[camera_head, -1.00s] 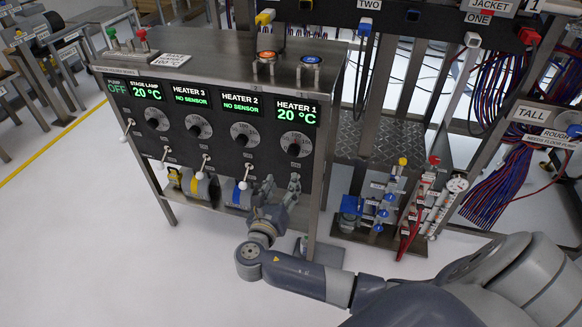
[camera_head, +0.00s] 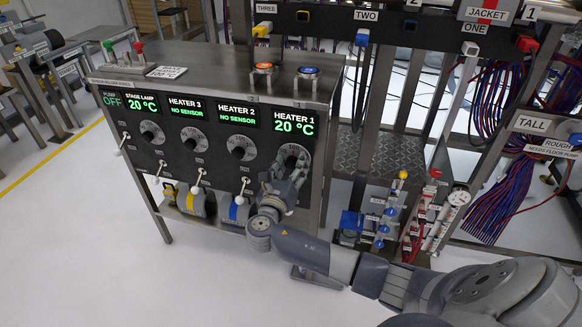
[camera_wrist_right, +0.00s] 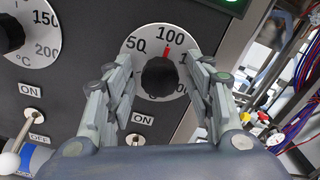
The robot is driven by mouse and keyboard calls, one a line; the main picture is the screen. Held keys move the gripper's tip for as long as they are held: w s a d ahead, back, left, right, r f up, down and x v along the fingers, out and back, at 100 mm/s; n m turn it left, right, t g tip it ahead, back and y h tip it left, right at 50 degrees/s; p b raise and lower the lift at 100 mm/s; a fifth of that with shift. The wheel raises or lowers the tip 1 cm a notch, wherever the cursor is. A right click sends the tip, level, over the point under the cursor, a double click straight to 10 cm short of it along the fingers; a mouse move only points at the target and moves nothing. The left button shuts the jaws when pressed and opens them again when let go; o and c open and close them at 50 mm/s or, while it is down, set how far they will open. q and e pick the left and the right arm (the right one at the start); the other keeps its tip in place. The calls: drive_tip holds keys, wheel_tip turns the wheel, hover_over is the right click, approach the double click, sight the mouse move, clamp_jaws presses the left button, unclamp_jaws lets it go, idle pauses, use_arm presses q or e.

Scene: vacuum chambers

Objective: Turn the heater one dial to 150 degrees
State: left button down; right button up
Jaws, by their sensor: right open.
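The heater one dial (camera_head: 291,150) is a round scale with a black knob, under the HEATER 1 display (camera_head: 294,123) reading 20 °C. In the right wrist view the black knob (camera_wrist_right: 160,78) has a red pointer at about the 100 mark. The 50 label is at its left; the 150 label at the right is mostly hidden by a finger. My right gripper (camera_head: 284,172) is at the dial and covers part of it. In the right wrist view its open fingers (camera_wrist_right: 158,90) are on either side of the knob, with gaps visible. My left gripper is not in view.
The heater 2 dial (camera_head: 240,148) is to the left. A white-tipped toggle lever (camera_head: 240,199) sticks out below it. The cabinet's right edge post (camera_head: 323,165) is close to my right gripper. A rack of blue and red fittings (camera_head: 385,220) stands at the right.

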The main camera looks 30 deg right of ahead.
drive_tip(key=c, duration=1.1)
drive_tip(key=shift+o, duration=0.2)
